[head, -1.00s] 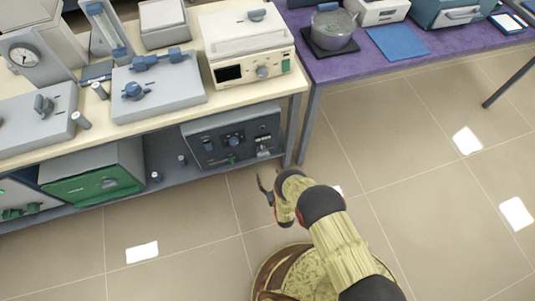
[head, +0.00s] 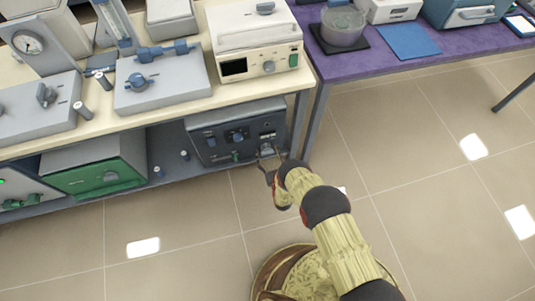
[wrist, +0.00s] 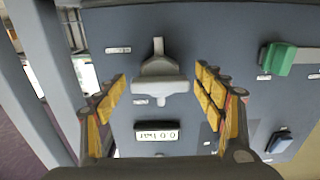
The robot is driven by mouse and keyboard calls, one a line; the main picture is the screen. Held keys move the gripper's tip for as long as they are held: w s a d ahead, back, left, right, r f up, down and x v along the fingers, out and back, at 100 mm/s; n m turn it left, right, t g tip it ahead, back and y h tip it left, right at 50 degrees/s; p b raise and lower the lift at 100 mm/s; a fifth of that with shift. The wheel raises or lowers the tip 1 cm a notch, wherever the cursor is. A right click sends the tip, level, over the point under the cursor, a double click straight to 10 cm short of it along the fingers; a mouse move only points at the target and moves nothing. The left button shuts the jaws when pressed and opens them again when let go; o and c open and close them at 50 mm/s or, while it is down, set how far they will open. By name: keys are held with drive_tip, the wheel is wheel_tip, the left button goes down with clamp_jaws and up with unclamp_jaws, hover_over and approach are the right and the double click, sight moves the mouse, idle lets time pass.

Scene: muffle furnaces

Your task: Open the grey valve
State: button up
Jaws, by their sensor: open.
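The grey valve (wrist: 160,82) shows in the middle of the wrist view, a light grey handle with a crossbar and a stem on a dark grey-blue panel (wrist: 222,45). My gripper (wrist: 161,77) is open, with one yellow-padded finger on each side of the valve. Gaps show between the pads and the valve; I cannot tell how far the fingertips are from the panel. In the head view my gripper (head: 268,163) is at the lower right of the dark-fronted furnace (head: 215,143) on the lower shelf. The valve is too small there to make out clearly.
A green knob (wrist: 278,59) and a blue knob (wrist: 279,141) are right of the fingers in the wrist view, with a numbered display (wrist: 158,133) below the valve. The grey table leg (head: 318,122) stands close beside my gripper. The floor (head: 420,190) is clear at right.

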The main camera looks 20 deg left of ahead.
drive_tip(key=shift+w, duration=0.1)
drive_tip(key=shift+c, duration=1.3)
drive_tip(key=c, duration=0.9)
